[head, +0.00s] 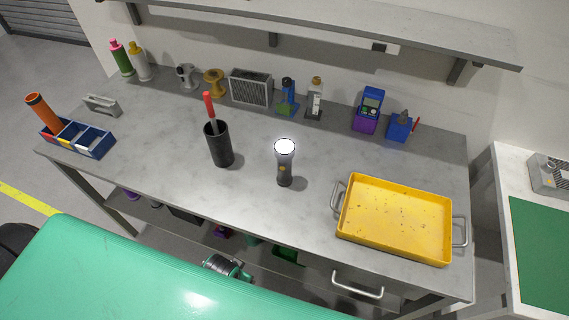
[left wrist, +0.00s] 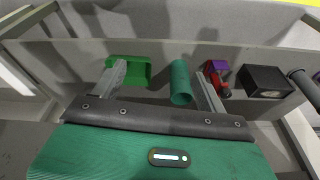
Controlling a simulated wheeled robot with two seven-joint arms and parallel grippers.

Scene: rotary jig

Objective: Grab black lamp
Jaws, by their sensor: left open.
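The black lamp (head: 284,168) is a dark flashlight with a lit white lens and a small yellow button. In the head view it stands upright on the grey workbench (head: 180,190), right of a black cup and left of a yellow tray. My left gripper (left wrist: 157,74) shows in the left wrist view with its fingers apart and nothing seen held. That view looks over a lower area with other objects, and I cannot make out the lamp there. The gripper is away from the lamp. My right gripper is not in view.
A black cup (head: 218,150) with a red-handled tool and a yellow tray (head: 343,222) flank the lamp. Several items line the bench's back. A green bin (left wrist: 140,70), a green cylinder (left wrist: 181,84) and a black box (left wrist: 265,80) show in the left wrist view.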

